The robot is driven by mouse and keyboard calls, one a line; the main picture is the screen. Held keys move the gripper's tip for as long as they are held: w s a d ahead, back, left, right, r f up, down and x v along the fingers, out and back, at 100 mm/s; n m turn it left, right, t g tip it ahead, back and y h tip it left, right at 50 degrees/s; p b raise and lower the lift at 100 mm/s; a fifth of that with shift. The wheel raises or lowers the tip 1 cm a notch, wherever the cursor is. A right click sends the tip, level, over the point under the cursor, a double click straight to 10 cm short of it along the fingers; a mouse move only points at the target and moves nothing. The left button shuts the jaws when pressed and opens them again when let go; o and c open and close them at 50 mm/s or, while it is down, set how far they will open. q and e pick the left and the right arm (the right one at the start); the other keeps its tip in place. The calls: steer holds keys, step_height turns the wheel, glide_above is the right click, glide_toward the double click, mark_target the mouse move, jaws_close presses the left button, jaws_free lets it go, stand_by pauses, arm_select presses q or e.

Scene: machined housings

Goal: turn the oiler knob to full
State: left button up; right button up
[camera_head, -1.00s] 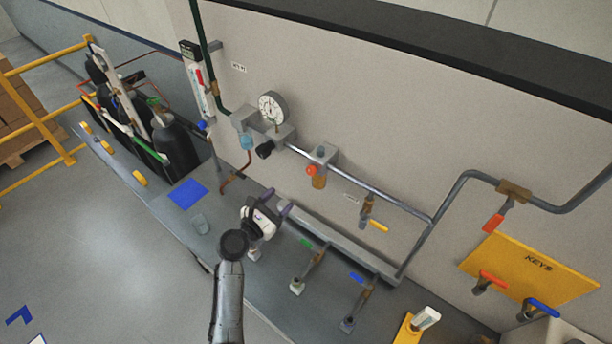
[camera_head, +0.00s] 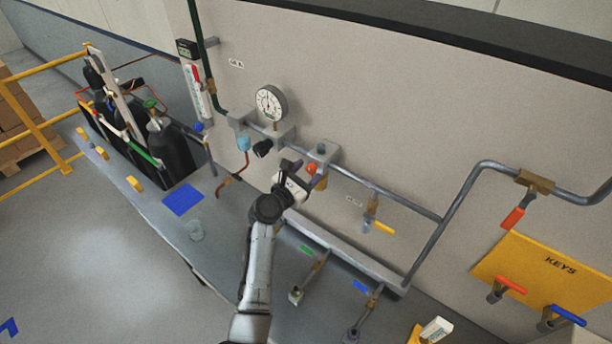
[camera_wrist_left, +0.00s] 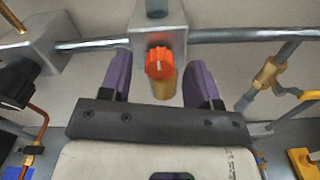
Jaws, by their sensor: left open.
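The oiler is a grey block (camera_head: 321,152) on the wall pipe, with an orange-red knob (camera_head: 311,169) on its front and an amber bowl below. In the left wrist view the ribbed orange knob (camera_wrist_left: 159,64) has a pale pointer mark, and the amber bowl (camera_wrist_left: 164,84) hangs under it. My left gripper (camera_head: 299,174) is at the oiler, and its hand covers part of the bowl in the head view. In the left wrist view the purple fingers of the left gripper (camera_wrist_left: 161,78) stand open on either side of the knob and bowl, apart from both. My right gripper is not in view.
A pressure gauge (camera_head: 271,102) and a black knob (camera_head: 262,148) are left of the oiler on the same pipe. A yellow-handled valve (camera_head: 384,227) hangs to its right.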

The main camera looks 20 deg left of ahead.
arm_select(q)
steer(key=shift+c, duration=0.2)
steer(key=c, duration=0.9)
steer(key=shift+m, duration=0.3)
